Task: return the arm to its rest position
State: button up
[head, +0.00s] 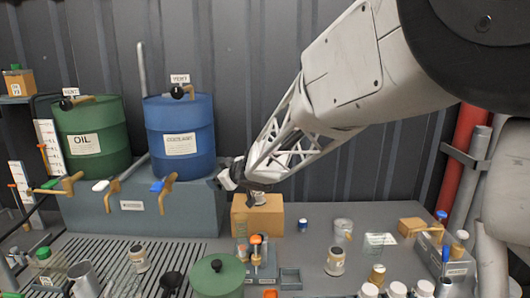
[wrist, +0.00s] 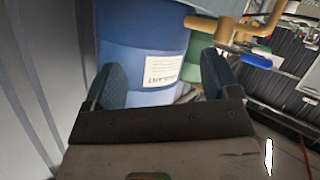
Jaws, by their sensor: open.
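My arm (head: 340,75) reaches in from the upper right in the head view. My gripper (head: 245,190) is above the bench, just right of the blue coolant drum (head: 180,125) and near a tan box (head: 258,218). The gap between the fingers is too small to make out there. In the wrist view my gripper (wrist: 162,82) has its two dark fingers spread wide with nothing held between them. The blue drum (wrist: 140,60) fills the space beyond them.
A green oil drum (head: 92,140) stands left of the blue drum on a grey block (head: 140,208) with brass taps. Jars and small bottles crowd the bench (head: 310,265) front and right. A ribbed wall (head: 255,40) stands behind. A red pipe (head: 465,150) rises at the right.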

jog(key=s+d+r+m+h, duration=0.2)
jog(key=s+d+m+h, duration=0.25)
jog(key=s+d, duration=0.55)
jog(key=s+d+r+m+h, duration=0.1)
jog(key=s+d+m+h, duration=0.35)
jog(key=d, duration=1.05)
jog(key=s+d+f+m+g, duration=0.1)
jog(key=s+d+f+g, duration=0.1)
jog(key=s, duration=0.8)
jog(key=s+d+f+m+g, duration=0.2)
jog(key=s, duration=0.8)
jog(key=s+d+f+m+g, duration=0.1)
jog(key=s+d+f+g, duration=0.1)
jog(key=s, duration=0.8)
jog(key=shift+s+d+f+m+g+h, duration=0.2)
jog(key=shift+d+f+m+g+h, duration=0.1)
jog(key=shift+d+f+g+h, duration=0.15)
